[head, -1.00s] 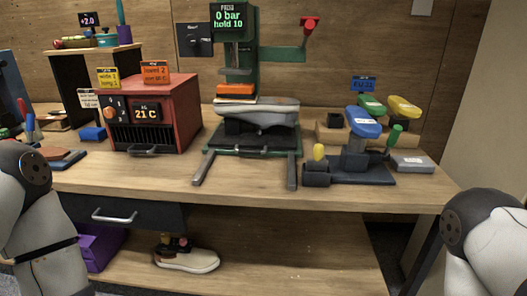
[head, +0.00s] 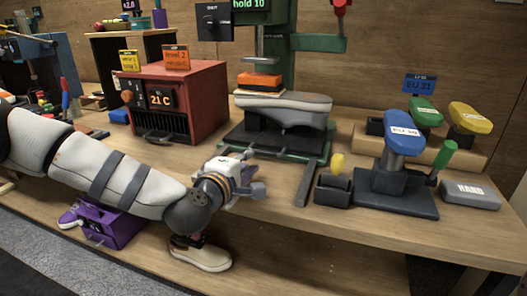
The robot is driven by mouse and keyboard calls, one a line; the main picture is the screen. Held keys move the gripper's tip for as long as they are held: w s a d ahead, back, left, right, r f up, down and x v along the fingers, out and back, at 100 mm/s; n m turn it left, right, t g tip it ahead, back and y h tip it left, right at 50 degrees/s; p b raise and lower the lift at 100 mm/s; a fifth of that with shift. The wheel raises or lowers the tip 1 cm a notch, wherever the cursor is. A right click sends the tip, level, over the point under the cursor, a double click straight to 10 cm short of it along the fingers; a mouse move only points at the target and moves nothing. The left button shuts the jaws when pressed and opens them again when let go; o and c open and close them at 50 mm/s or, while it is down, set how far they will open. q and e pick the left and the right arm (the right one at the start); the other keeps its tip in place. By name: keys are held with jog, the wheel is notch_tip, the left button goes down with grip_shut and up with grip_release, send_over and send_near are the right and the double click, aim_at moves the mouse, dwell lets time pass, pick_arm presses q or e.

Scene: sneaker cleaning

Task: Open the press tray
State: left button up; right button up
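The press (head: 281,62) is a green frame at the back wall, with an upright column and a display reading "hold 10". Its dark press tray (head: 262,141) sits at the back, under the press head. A grey shoe-shaped piece (head: 285,108) lies over it. The right rail (head: 305,183) sticks out forward; the left rail is mostly hidden behind my gripper. My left gripper (head: 257,179) is just in front of the tray's left side, near the left rail's end. Its fingers look apart with nothing between them; contact with the rail cannot be told. My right gripper is out of view.
A red heater box (head: 180,98) reading 21 C stands left of the press. Right of it are a dark stand with a blue top (head: 398,195), a small dark box (head: 332,190) and a grey "HARD" block (head: 470,194). A sneaker (head: 200,256) lies on the lower shelf.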

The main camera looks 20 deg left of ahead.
aim_at(261, 153)
pick_arm(q)
jog(key=x, duration=0.5)
jog(key=f+b+x, duration=0.1)
jog(key=x, duration=0.2)
jog(key=shift+w, duration=0.75)
jog(key=shift+r, duration=0.1)
jog(key=shift+c, duration=0.4)
grip_shut()
